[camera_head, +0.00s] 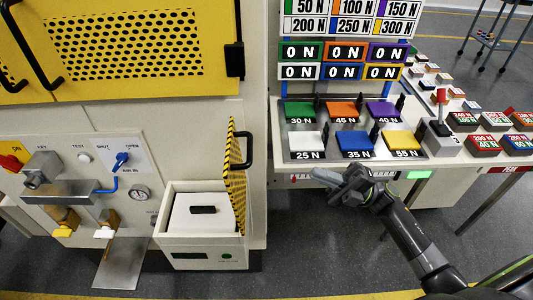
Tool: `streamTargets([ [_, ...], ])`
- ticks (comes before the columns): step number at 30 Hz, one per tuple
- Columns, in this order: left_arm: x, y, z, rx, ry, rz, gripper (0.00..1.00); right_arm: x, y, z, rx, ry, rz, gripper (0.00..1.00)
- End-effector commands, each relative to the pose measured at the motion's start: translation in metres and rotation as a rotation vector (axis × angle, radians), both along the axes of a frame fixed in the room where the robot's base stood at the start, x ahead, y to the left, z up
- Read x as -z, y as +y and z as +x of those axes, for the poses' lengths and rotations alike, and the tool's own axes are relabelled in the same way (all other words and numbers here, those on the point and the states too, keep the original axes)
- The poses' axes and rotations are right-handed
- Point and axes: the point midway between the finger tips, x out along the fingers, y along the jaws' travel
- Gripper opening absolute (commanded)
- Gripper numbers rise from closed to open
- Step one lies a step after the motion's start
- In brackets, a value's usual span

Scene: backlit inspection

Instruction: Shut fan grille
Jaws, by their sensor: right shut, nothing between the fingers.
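A yellow panel with black hazard stripes and a black handle (237,178) stands upright and swung open at the right edge of the white box. It is seen nearly edge-on and looks like the grille. The open-topped white box (205,250) holds a pale block with a dark slot. A larger yellow perforated panel (125,45) fills the upper left, and I cannot tell whether it is part of the grille. My right gripper (338,187) is shut and empty, right of the striped panel and apart from it, in front of the button bench. My left gripper is out of view.
A control panel with a blue lever (121,160), knobs and a gauge is at left. The button bench (350,166) with coloured force blocks and a red-topped lever (440,110) is at right. Grey floor (300,250) lies open between box and right arm.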

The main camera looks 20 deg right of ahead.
Motion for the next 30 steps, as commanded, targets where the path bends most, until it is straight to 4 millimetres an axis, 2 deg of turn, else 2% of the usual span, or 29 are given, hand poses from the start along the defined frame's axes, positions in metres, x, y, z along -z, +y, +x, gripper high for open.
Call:
streamTargets([
  [5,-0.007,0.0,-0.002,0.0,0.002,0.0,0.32,-0.01,0.012,0.002,-0.01,-0.009,-0.001,0.0],
  [21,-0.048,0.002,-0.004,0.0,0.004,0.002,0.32,-0.062,0.1,0.029,-0.007,-0.006,0.001,0.0],
  [30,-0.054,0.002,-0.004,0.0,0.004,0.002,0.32,-0.069,0.117,0.034,-0.007,-0.005,-0.001,0.0],
])
